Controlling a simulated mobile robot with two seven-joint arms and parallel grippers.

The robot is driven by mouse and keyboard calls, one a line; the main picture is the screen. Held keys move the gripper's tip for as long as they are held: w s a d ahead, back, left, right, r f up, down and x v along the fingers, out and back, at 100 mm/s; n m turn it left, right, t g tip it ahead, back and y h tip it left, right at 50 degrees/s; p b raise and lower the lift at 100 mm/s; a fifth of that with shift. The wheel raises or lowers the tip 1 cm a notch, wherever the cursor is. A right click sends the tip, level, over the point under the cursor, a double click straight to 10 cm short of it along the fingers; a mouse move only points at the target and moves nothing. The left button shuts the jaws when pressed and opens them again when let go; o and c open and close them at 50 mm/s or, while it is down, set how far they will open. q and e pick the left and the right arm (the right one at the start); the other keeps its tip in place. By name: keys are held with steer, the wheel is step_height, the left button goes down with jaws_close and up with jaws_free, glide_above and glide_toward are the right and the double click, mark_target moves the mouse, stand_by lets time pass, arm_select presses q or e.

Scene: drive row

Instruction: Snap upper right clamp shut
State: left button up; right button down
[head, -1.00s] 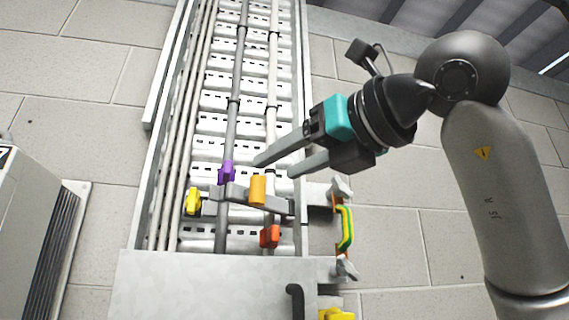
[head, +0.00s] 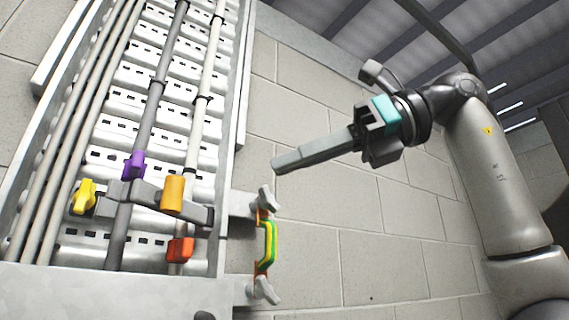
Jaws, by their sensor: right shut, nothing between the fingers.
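An orange clamp-like block (head: 172,193) sits on the white pipe (head: 198,125), at the right of a grey crossbar (head: 148,194). A purple block (head: 133,165) sits on the grey pipe (head: 152,108) to its left. A red block (head: 180,249) is lower on the white pipe, and a yellow block (head: 84,196) is at the crossbar's left end. The frames do not show clearly whether the orange block is closed. My right gripper (head: 276,163) is shut and empty, right of the tray, apart from all the blocks and pointing left. My left gripper is out of view.
A green-yellow strap (head: 268,242) joins an upper grey wing-shaped piece (head: 267,198) and a lower one (head: 264,291) beside the tray (head: 232,185). A metal panel (head: 120,295) crosses the bottom. Open space lies before the block wall (head: 335,215).

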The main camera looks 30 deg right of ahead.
glide_toward(182, 193)
steer(key=x, duration=0.5)
steer(key=shift+f, duration=0.2)
steer(key=shift+w+a+p, duration=0.3)
steer(key=shift+w+a, duration=0.2)
